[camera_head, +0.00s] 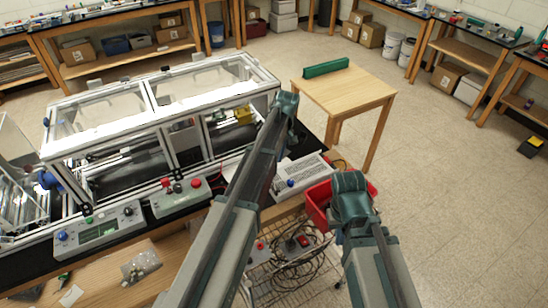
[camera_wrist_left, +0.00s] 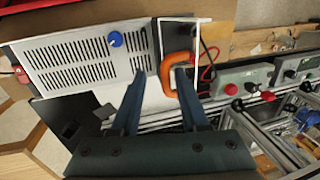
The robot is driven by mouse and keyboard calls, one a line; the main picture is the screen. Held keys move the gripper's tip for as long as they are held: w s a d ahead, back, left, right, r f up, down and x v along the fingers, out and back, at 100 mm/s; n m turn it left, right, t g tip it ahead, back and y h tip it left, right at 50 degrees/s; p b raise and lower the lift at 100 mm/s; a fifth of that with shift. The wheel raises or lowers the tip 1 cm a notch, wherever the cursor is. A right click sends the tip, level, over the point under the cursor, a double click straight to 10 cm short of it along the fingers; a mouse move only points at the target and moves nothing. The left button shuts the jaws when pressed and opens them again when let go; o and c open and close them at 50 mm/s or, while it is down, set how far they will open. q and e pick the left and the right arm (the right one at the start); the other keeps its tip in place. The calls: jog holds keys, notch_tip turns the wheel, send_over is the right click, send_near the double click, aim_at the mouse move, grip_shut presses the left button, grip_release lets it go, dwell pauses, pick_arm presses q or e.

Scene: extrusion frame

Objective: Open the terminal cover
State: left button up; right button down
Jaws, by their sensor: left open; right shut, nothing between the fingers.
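A white vented box (camera_wrist_left: 85,55) with a blue knob (camera_wrist_left: 115,39) fills the upper left of the left wrist view. A dark-framed panel (camera_wrist_left: 178,35), perhaps the terminal cover, adjoins it, with an orange C-shaped handle (camera_wrist_left: 168,72) at its lower edge. My left gripper (camera_wrist_left: 158,82) is open; its right finger overlaps the handle in the picture, and I cannot tell if they touch. In the head view my left arm covers the panel, and the vented box (camera_head: 308,167) shows beside it. My right gripper (camera_head: 352,195) is shut and empty, in front of the red bin.
The red bin (camera_head: 318,206) is by the bench's right end. A white-framed machine enclosure (camera_head: 160,100) and a control box with red knobs (camera_head: 178,198) stand to the left. A wooden table (camera_head: 352,92) with a green block (camera_head: 326,68) stands behind.

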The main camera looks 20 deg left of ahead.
jog(key=shift+r, duration=0.1)
notch_tip(320, 180, up, 7)
jog(key=p, duration=0.7)
